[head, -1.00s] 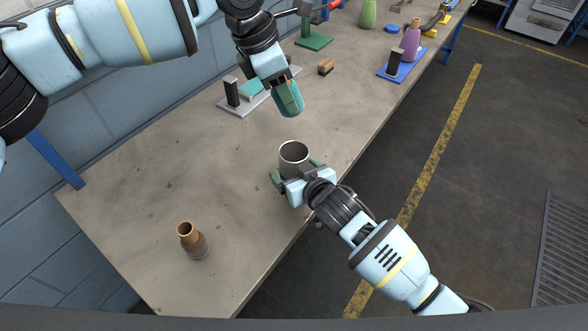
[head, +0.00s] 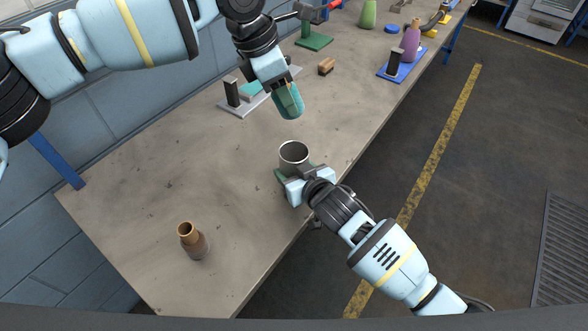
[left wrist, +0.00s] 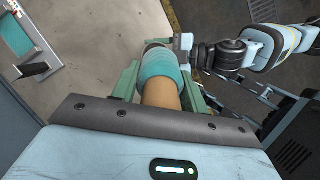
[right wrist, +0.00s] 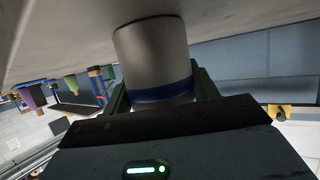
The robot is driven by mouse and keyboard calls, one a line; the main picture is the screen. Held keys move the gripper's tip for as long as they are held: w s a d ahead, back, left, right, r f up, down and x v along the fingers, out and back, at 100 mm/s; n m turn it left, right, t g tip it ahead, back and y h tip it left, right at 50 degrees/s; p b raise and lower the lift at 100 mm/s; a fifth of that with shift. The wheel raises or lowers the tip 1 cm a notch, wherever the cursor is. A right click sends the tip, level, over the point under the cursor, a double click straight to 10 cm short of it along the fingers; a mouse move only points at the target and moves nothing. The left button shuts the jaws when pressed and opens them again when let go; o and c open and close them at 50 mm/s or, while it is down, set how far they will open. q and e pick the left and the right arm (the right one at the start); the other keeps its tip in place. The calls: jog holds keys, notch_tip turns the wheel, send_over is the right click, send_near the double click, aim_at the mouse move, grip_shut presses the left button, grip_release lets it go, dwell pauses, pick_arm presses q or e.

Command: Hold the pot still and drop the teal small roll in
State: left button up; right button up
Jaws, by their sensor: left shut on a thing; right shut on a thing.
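The teal small roll (head: 291,106), a teal wrap on a brown core, is held in my left gripper (head: 288,98), tilted, above and slightly behind the pot. In the left wrist view the roll (left wrist: 162,68) sits between green fingers. The pot (head: 294,152) is an open grey metal cylinder standing upright on the table. My right gripper (head: 292,178) is shut on its near side. In the right wrist view the pot (right wrist: 152,50) shows a blue band low down, between the fingers. The pot's inside is only partly visible.
A grey tray (head: 236,106) with a black block lies behind the roll.

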pick_arm(q)
notch_tip(320, 180, down, 12)
jog(key=o, duration=1.1)
jog(key=shift+f, duration=0.1)
dwell(0.7)
jog(key=v, duration=1.2)
pick_arm(e)
jog(key=o, duration=1.2)
